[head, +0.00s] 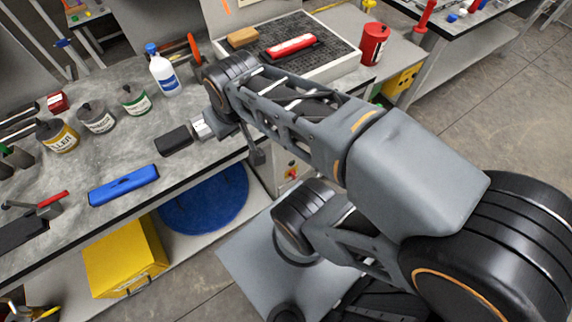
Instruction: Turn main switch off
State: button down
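A small red and yellow rotary switch (291,172) sits on the front of the bench, under the worktop edge. It is seen just below my forearm and partly crowded by my arm links; its exact setting is too small to read. My gripper (174,140) is a dark block at the end of the arm, above the grey worktop (205,165). It is left of the switch and well apart from it. Its fingers are not clearly separated in this view, so I cannot tell whether it is open or shut.
A white bottle with a blue cap (163,70), several paint cans (135,98) and a blue sanding block (123,185) stand on the worktop. Behind is a tray (340,62) with a red tool (291,45). A yellow box (125,257) and blue disc (205,200) lie below.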

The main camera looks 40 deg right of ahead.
aim_at(292, 173)
jog(key=z, duration=2.35)
jog(key=k, duration=0.35)
jog(key=u, duration=0.9)
